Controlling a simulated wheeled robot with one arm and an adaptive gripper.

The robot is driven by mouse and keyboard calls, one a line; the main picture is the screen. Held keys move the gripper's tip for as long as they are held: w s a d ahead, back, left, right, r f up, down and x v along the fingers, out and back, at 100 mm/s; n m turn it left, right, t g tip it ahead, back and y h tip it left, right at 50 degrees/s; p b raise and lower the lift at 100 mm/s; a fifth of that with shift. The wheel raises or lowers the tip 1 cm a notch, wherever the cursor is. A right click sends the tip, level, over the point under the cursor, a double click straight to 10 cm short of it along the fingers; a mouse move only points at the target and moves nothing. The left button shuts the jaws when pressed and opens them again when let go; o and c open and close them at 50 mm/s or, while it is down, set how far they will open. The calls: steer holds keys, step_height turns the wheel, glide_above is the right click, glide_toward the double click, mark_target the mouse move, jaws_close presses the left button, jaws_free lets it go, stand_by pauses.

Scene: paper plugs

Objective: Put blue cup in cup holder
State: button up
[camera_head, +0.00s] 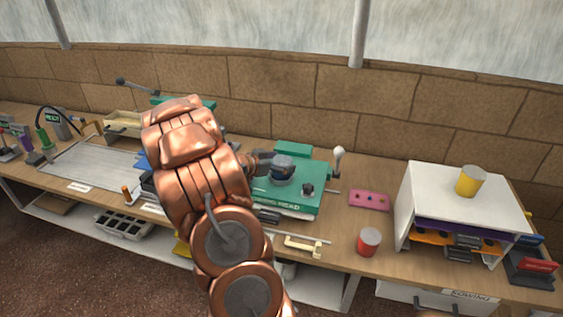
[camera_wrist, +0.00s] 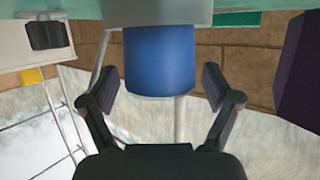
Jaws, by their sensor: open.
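The blue cup (camera_wrist: 160,60) shows in the wrist view between the two fingers of my gripper (camera_wrist: 160,88). The fingers stand apart, with a visible gap on each side of the cup. One end of the cup meets a pale grey round part (camera_wrist: 165,12); I cannot tell whether the cup sits in it or on it. In the head view, my gripper (camera_head: 263,159) is at a small dark blue round thing (camera_head: 283,172) on the green machine, apparently the same cup. I cannot make out for certain which thing is the cup holder.
The green machine (camera_head: 310,203) has a lever with a pale knob (camera_head: 338,151). A red cup (camera_head: 369,243) stands near the bench's front edge. A yellow cup (camera_head: 470,181) stands on a white shelf unit (camera_head: 430,195). A pink plate (camera_head: 369,200) lies between machine and shelf.

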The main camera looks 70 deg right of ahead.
steer(key=shift+r, duration=0.15)
steer(key=shift+w+a+r, duration=0.25)
steer(key=shift+w+a, duration=0.05)
steer(key=shift+a, duration=0.1)
steer(key=b+v, duration=0.2)
steer(key=v, duration=0.9)
